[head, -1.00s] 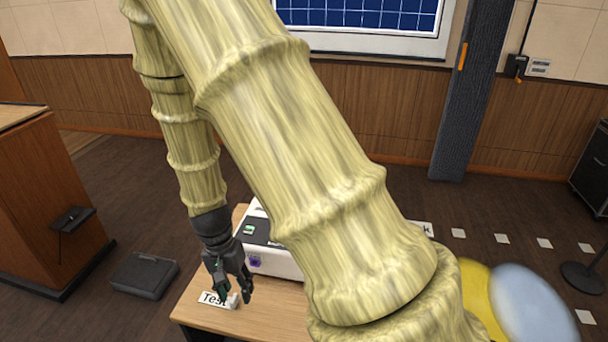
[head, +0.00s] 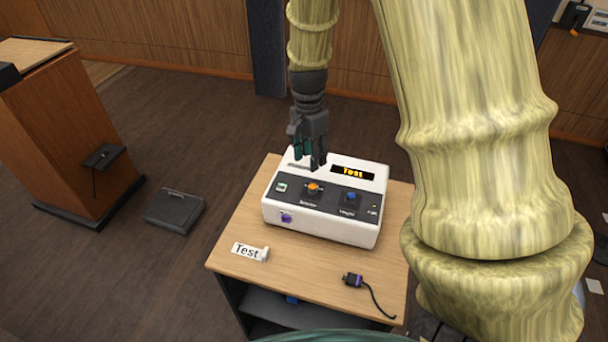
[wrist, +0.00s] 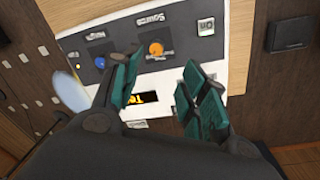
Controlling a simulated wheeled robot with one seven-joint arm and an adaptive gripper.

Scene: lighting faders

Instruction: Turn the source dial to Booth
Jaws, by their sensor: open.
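The source dial is an orange round knob (head: 314,188) on the dark panel of a white console (head: 322,228). It also shows in the wrist view (wrist: 156,49), where its printed label appears upside down. The console's display (head: 352,173) reads "Test" in orange letters. My gripper (head: 309,163) is open and points down over the console's back part, just behind the dial. In the wrist view the gripper's teal fingers (wrist: 161,70) stand apart with nothing between them. The dial lies beyond the fingertips, and I see no contact with it. The dial's exact pointer direction is too small to tell.
A blue knob (head: 351,198) sits right of the dial and an "On" button (head: 282,187) left. A "Test" card (head: 248,251) and a purple-ended cable (head: 354,280) lie on the wooden table (head: 310,270). My arm hides the area at right.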

